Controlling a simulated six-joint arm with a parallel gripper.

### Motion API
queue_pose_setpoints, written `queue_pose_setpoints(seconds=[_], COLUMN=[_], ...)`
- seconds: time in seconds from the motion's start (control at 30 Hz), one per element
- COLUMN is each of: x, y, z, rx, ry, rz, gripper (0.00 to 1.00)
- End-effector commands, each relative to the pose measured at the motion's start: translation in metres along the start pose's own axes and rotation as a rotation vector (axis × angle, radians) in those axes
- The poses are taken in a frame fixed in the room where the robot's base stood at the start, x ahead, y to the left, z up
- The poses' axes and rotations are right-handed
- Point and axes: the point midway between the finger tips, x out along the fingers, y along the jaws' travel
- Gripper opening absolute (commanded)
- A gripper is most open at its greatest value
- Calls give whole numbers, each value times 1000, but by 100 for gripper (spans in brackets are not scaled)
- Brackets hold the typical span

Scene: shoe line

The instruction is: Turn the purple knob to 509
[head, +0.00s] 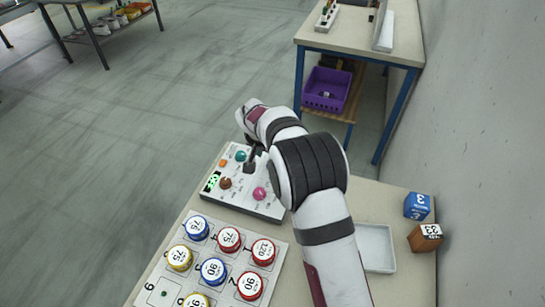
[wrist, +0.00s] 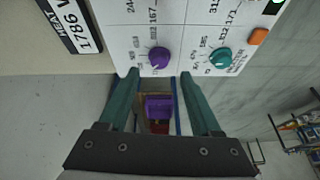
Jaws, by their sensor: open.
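The purple knob (wrist: 160,57) sits on the white control panel (wrist: 185,15) in the wrist view, with small printed numbers around it that are too blurred to read surely. Its pointer setting cannot be made out. My gripper (wrist: 158,76) is open, its two green fingers apart, with the tips just short of the knob and nothing between them. In the head view the panel (head: 240,206) lies on the table and my gripper (head: 254,158) is over its far edge. My arm hides the purple knob there.
Beside it are a teal knob (wrist: 220,57) and an orange button (wrist: 258,37). A brown knob (head: 225,183), a pink knob (head: 260,193) and a green display (head: 213,181) are nearer. Round tins (head: 212,271), a white tray (head: 375,248) and blocks (head: 417,206) share the table.

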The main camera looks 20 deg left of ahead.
Motion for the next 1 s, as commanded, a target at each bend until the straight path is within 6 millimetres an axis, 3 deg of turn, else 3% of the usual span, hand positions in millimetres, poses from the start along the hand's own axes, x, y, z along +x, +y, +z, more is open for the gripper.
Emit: queue_pose_setpoints(seconds=[0.1,0.2,0.57,0.9,1.0], x=[26,39,46,46,46], y=[1,0,0,0,0], z=[0,0,0,0,0], rx=[2,2,2,1,1], ry=[-1,0,0,0,0], rz=[1,0,-1,-1,-1], gripper=[65,65,63,2,0])
